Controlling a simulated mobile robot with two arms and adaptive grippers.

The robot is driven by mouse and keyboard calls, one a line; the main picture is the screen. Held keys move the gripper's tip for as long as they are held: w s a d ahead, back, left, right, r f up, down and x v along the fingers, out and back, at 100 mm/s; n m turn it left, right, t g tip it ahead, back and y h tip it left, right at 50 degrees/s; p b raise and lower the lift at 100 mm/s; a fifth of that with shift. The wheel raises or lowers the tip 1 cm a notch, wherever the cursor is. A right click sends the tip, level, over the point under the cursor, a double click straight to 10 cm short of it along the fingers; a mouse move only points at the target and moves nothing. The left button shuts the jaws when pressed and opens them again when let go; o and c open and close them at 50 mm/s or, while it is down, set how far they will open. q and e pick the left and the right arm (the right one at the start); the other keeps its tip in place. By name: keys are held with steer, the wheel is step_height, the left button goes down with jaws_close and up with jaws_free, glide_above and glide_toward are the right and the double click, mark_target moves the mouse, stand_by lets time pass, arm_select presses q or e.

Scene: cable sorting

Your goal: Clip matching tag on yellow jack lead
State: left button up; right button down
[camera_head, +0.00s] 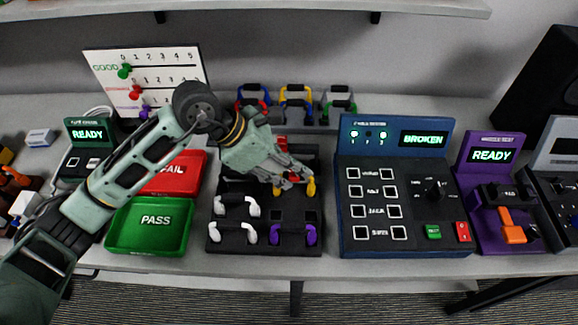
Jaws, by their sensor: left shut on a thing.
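The yellow jack lead sits in the black tray (264,246), its yellow plug ends (311,188) showing on either side of my left gripper (293,179). My left gripper reaches in from the left, low over the lead, and hides its middle. Its fingertips are shut on a small red piece, which looks like a tag; whether it touches the lead I cannot tell. My right gripper is not in view.
White leads (237,207) and a purple lead (311,236) share the tray. The red FAIL bin (196,182) and green PASS bin (121,241) stand left. The blue tester (400,244) reads BROKEN; a purple READY station (470,190) stands right. Coloured leads (296,90) fill a back rack.

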arm_select(q)
steer(key=shift+f+b, duration=0.2)
steer(key=shift+b, duration=0.2)
stand_by(0.4)
stand_by(0.4)
steer(key=o, duration=0.9)
steer(key=shift+o, duration=0.2)
steer(key=o, duration=0.5)
steer(key=shift+r, duration=0.1)
steer(key=shift+r+p, duration=2)
steer(key=shift+r, duration=1.95)
